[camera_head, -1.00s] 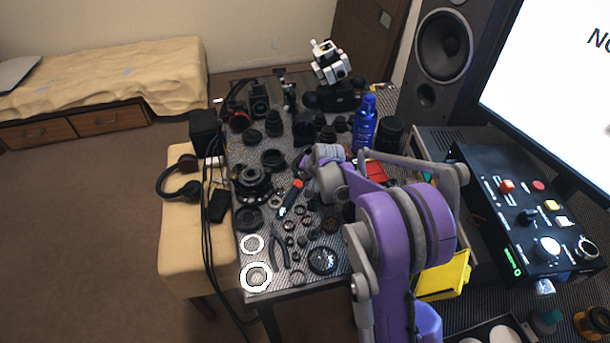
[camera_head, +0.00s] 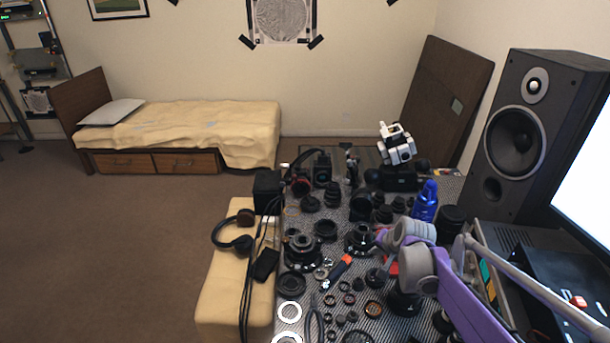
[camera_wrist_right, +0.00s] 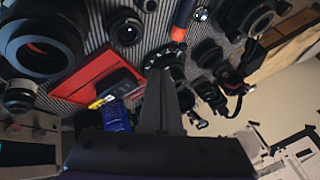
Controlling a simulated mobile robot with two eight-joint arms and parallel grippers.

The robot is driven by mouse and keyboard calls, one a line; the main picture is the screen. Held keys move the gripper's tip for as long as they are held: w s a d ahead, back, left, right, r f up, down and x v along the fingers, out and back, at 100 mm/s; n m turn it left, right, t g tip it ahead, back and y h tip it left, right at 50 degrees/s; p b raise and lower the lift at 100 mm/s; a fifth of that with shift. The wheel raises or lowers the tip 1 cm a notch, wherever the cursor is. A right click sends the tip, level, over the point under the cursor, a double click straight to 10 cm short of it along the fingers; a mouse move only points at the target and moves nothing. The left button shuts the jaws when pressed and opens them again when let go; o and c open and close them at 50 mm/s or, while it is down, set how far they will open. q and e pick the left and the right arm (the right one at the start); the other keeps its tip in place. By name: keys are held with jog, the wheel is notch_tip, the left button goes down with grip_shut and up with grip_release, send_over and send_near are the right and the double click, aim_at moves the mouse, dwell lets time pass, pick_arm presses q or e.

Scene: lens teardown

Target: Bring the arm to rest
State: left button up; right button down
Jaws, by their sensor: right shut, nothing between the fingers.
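My right arm (camera_head: 470,305) comes in from the lower right in the head view and reaches over the right part of the table of lens parts. My right gripper (camera_head: 381,237) is small there, partly hidden by its own wrist, above the lens parts. In the right wrist view my right gripper (camera_wrist_right: 161,98) has its fingers together with nothing between them. Lens parts, a red thing (camera_wrist_right: 95,76) and an orange-handled tool (camera_wrist_right: 183,14) show beyond the fingers. My left arm and gripper are not in view.
The patterned table (camera_head: 300,220) is crowded with lenses and rings. A blue bottle (camera_head: 425,203), a speaker (camera_head: 516,145) and a control box (camera_head: 560,275) stand on the right. A padded bench (camera_head: 225,290) with headphones (camera_head: 233,241) is left. Open floor lies farther left.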

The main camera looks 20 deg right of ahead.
jog(key=s+a+r+n+p, duration=0.3)
jog(key=s+a+r+n, duration=0.2)
jog(key=s+a, duration=0.75)
jog(key=s+a+f+n+g+p, duration=0.1)
jog(key=s+a+n, duration=0.4)
jog(key=s, duration=0.8)
jog(key=shift+a+y+p, duration=0.3)
jog(key=shift+a+p, duration=0.55)
jog(key=shift+a, duration=0.05)
